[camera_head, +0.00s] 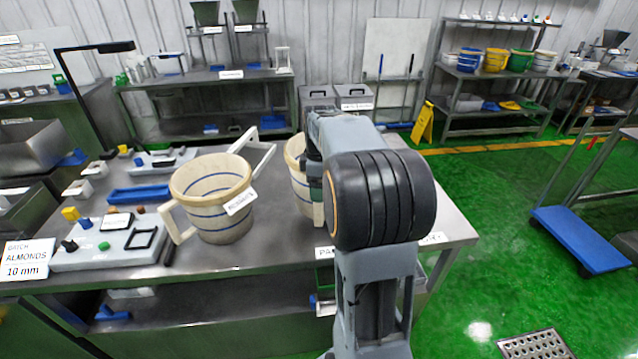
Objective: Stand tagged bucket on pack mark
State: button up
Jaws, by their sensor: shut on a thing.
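A cream bucket with blue bands (212,185) stands upright on the steel table, left of my arm. A label starting "PA" (326,253) is on the table's front edge, partly covered by my arm. No pack mark is clearly visible.
The steel table (270,258) holds a grey board with small parts (110,240), a blue tray (138,194) and an almonds 10 mm sign (27,260) at left. Grey boxes (352,98) stand behind. A blue cart (582,240) stands right on open green floor.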

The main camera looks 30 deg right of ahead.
jog(key=shift+f+b, duration=1.65)
jog(key=shift+f, duration=1.2)
jog(key=o, duration=1.3)
jog(key=shift+o, duration=0.9)
jog(key=shift+f, duration=0.1)
jog(key=shift+s, duration=0.1)
notch_tip(320, 180, up, 9)
jog(key=p, duration=0.7)
